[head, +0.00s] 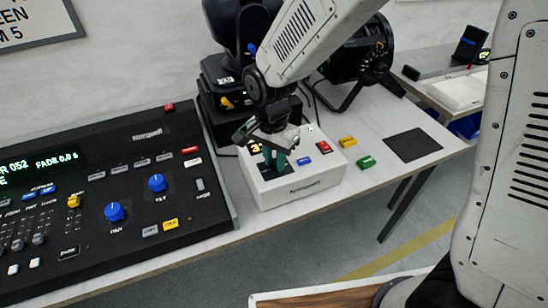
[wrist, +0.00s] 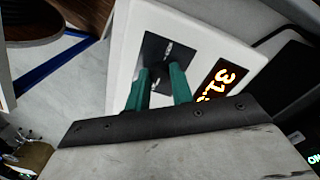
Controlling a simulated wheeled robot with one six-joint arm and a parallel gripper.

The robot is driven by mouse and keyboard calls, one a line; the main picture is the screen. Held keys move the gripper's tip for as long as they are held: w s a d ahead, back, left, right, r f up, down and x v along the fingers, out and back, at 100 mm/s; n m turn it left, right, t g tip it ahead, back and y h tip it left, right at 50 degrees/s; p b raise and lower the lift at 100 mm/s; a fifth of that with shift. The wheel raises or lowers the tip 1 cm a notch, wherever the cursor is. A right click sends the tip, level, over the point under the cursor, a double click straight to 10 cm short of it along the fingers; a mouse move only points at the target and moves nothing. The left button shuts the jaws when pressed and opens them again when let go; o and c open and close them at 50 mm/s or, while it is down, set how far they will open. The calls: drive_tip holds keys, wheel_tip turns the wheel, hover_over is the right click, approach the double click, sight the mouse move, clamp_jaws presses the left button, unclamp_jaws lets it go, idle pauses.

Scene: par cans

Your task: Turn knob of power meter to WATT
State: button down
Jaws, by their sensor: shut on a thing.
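The power meter (head: 305,184) is a white box on the table, with a lit orange display, a blue button and a red button on its top. The wrist view shows its white top (wrist: 128,45), the display (wrist: 219,82) with orange digits, and a black square plate (wrist: 157,46) with small light marks. My gripper (head: 274,166) points down over the meter's left part. Its two green fingers (wrist: 160,82) are shut on the dark knob at the plate. The knob is mostly hidden between the fingers, and I cannot read its setting.
A black lighting console (head: 100,190) with blue knobs stands close on the left. A moving-head light (head: 232,70) and a black par can (head: 362,55) are behind. Yellow (head: 348,141) and green (head: 366,162) blocks lie at the right, near a black square (head: 413,145).

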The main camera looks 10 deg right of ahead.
sight(273, 162)
drive_tip(key=c, duration=1.2)
unclamp_jaws()
drive_tip(key=r, duration=0.8)
drive_tip(key=shift+w+a, duration=0.15)
drive_tip(key=shift+a, duration=0.05)
drive_tip(key=shift+f, duration=0.1)
